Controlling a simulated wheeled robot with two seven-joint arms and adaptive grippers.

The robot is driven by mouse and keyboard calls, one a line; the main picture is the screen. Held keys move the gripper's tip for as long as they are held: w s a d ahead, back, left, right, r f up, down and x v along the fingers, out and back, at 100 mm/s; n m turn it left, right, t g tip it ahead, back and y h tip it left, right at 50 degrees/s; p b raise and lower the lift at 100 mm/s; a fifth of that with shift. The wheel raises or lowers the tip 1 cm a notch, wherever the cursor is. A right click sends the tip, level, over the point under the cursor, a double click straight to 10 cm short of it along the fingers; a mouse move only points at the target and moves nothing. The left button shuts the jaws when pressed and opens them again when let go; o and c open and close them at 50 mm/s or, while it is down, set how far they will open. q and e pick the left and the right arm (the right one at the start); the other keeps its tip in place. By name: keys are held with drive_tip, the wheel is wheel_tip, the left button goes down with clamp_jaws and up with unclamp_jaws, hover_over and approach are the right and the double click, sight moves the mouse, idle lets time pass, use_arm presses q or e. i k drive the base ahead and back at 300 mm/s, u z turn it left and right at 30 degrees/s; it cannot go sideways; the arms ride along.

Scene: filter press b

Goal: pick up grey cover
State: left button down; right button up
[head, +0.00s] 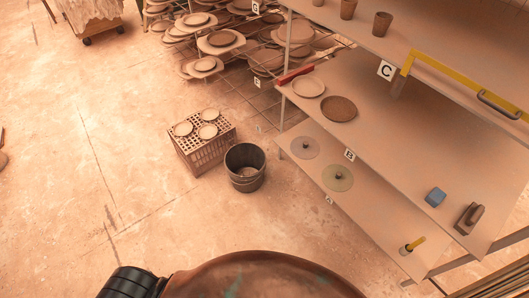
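A flat round grey cover (305,147) with a small centre knob lies on the lower shelf (385,215) at the right, near the shelf's left end. A similar greenish disc (337,177) with a centre knob lies just beside it, nearer to me. Nothing covers the grey disc in the head view. No fingers of my left or right gripper show in the head view.
A dark bucket (245,167) and a crate (202,150) with round plates stand on the floor left of the shelves. The upper shelf board (390,110) overhangs part of the lower one. A large brown rounded surface (260,278) fills the bottom edge.

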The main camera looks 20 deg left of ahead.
sight(303, 147)
drive_tip(key=u, duration=0.85)
drive_tip(key=i, duration=0.45)
drive_tip(key=u, duration=0.85)
drive_tip(key=i, duration=1.75)
drive_tip(key=z, duration=1.15)
drive_tip(key=i, duration=0.55)
drive_tip(key=z, duration=0.6)
